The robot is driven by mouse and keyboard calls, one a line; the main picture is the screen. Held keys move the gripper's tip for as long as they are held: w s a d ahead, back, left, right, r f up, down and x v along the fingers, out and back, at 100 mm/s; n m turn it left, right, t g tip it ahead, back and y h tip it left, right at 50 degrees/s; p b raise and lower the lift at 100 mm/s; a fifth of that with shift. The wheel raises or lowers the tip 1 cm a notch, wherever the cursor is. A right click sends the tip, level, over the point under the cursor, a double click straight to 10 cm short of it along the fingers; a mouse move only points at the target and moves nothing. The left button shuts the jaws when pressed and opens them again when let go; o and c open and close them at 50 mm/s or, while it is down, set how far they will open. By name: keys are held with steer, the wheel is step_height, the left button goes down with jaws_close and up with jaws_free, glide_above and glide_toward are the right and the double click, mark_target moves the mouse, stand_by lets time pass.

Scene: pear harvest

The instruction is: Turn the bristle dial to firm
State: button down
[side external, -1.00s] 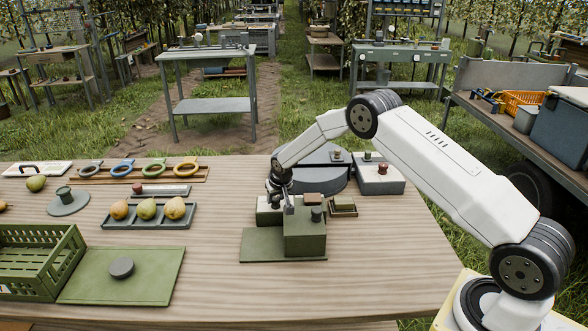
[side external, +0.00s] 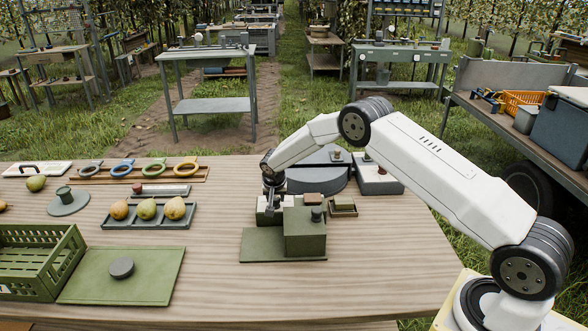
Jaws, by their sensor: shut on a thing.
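The green brush device (side external: 305,235) stands on a flat green base near the middle of the wooden table. My gripper (side external: 270,207) points down at this lower part, left of the tall block. It is shut on a small part there, which I take to be the bristle dial. The fingers and the tall block hide most of that part, so the dial's marks and setting cannot be read.
A tray of pears (side external: 147,223), a green crate (side external: 38,262) and a green board with a dark disc (side external: 122,268) lie to the left. A small brown-topped box (side external: 343,207) sits close on the right. The front right of the table is clear.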

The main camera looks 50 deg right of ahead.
stand_by(0.4)
steer(key=shift+c, duration=1.3)
jaws_free()
steer(key=shift+r, duration=0.15)
steer(key=v, duration=0.7)
steer(key=shift+a+r, duration=0.2)
steer(key=shift+s, duration=0.15)
